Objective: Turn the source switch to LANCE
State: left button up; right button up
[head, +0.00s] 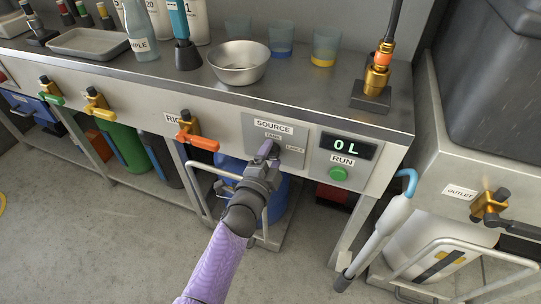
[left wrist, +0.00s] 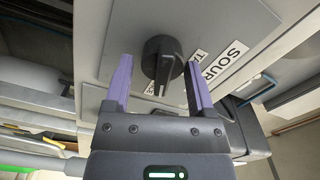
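The source switch is a black knob on a grey panel (head: 249,143) under a SOURCE label (head: 273,127). A small label, apparently TANK, is above the knob, and another, apparently LANCE (head: 294,149), is to its right. My left gripper (head: 270,151) is at the knob and hides most of it in the head view. In the left wrist view the knob (left wrist: 160,62) sits between the two purple fingers of the gripper (left wrist: 157,66), with visible gaps on both sides. A pale line marks its lower end. My right gripper is not in view.
A RUN panel with a green button (head: 338,174) and a display reading 0 L (head: 347,147) is right of the switch. Orange (head: 197,140) and yellow (head: 97,104) valve handles are left. A metal bowl (head: 239,62) stands on the counter above. A white lance (head: 378,230) leans at the right.

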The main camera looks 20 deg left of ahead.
pick_arm(q)
jog(key=shift+o, duration=1)
jog(key=shift+r, duration=0.1)
jog(key=shift+s, duration=0.25)
jog(key=s+p, duration=0.4)
jog(key=s, duration=0.5)
jog(key=shift+s+a, duration=0.15)
jog(key=shift+s, duration=0.1)
